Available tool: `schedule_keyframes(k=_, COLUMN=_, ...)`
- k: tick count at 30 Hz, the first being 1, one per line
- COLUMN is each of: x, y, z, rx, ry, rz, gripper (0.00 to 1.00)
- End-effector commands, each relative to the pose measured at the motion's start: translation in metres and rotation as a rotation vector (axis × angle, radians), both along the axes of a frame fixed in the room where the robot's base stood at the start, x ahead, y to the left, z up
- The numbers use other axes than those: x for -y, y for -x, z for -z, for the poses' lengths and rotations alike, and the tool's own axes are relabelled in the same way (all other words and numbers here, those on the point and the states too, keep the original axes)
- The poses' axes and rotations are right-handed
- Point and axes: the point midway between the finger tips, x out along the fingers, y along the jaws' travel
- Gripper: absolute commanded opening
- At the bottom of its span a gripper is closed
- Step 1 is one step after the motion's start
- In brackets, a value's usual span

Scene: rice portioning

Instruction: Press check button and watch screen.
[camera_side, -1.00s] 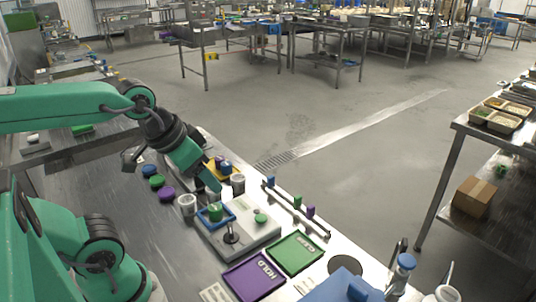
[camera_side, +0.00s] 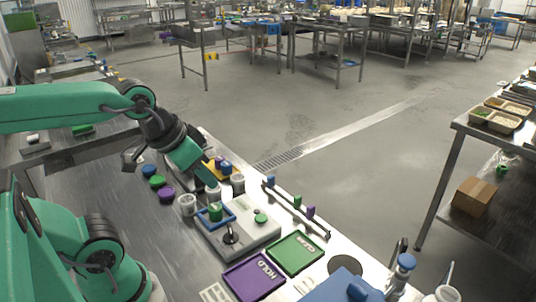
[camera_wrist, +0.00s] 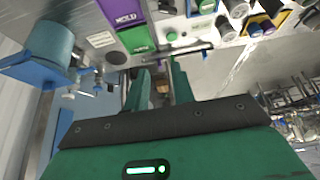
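A grey check unit (camera_side: 262,238) stands on the steel bench in the side view. A round green button (camera_side: 260,218) sits on its top and also shows in the wrist view (camera_wrist: 172,36). A green cup (camera_side: 215,212) stands inside a blue square frame (camera_side: 230,214) on the unit. A black round part (camera_side: 230,236) sits at its front. I cannot make out a lit screen on it. My gripper (camera_side: 213,186) is above and behind the unit, apart from the button. In the wrist view its two green fingers (camera_wrist: 158,76) stand apart with nothing between them.
A purple HOLD tray (camera_side: 240,284) and a green tray (camera_side: 280,262) lie in front of the unit. A rail with coloured blocks (camera_side: 297,202) runs to its right. Blue, green and purple lids (camera_side: 157,182) lie left. Small cups (camera_side: 188,204) stand close by the unit.

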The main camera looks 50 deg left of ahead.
Motion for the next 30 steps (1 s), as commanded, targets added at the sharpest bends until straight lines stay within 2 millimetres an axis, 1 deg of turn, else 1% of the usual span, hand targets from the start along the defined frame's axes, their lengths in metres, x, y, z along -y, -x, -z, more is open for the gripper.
schedule_keyframes(k=1, x=0.0000, y=0.0000, z=0.0000, rx=0.000, ry=0.000, rz=0.000, gripper=0.15)
schedule_keyframes(k=2, x=0.0000, y=0.0000, z=0.0000, rx=0.000, ry=0.000, rz=0.000, gripper=0.09)
schedule_keyframes(k=3, x=0.0000, y=0.0000, z=0.0000, rx=0.000, ry=0.000, rz=0.000, gripper=0.01)
schedule_keyframes(k=4, x=0.0000, y=0.0000, z=0.0000, rx=0.000, ry=0.000, rz=0.000, gripper=0.00)
schedule_keyframes(k=30, x=0.0000, y=0.0000, z=0.0000, rx=0.000, ry=0.000, rz=0.000, gripper=0.00)
